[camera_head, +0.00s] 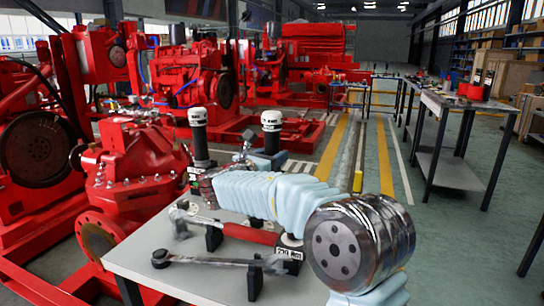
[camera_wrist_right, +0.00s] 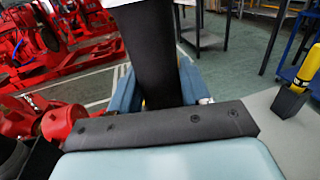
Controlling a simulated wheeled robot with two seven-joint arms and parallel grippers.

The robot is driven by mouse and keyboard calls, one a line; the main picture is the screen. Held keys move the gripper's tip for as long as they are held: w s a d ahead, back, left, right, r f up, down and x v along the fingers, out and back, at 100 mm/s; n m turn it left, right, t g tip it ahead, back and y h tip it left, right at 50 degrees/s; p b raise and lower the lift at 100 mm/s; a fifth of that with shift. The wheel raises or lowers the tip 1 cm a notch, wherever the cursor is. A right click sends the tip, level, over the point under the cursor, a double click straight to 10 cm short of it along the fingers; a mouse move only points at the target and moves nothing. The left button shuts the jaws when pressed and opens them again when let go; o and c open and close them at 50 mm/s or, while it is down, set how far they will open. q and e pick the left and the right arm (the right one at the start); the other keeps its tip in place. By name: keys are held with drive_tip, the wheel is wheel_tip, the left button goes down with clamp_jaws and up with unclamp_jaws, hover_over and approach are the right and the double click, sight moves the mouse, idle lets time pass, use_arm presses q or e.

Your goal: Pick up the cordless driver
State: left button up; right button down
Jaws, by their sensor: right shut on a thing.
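My right gripper (camera_head: 266,159) has blue fingers and is shut on an upright black tool with a white top, which I take to be the cordless driver (camera_head: 271,128). In the right wrist view the black body of the driver (camera_wrist_right: 150,50) rises between the blue fingers (camera_wrist_right: 158,92). Its lower end is hidden, so I cannot tell whether it touches the table. A similar black tool with a white top (camera_head: 198,132) stands to its left, apart from the gripper. My left gripper is not in view.
A wrench (camera_head: 215,262) and a red-handled tool (camera_head: 245,232) lie on holders on the grey table (camera_head: 185,280). A yellow tool in a black holder (camera_wrist_right: 292,100) stands at the right. A red pump (camera_head: 135,170) is close at the left. The aisle behind is open.

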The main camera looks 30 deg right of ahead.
wheel_tip(320, 180, up, 18)
drive_tip(key=p, duration=0.2)
hover_over(272, 112)
idle(0.3)
drive_tip(key=c, duration=1.1)
unclamp_jaws()
clamp_jaws()
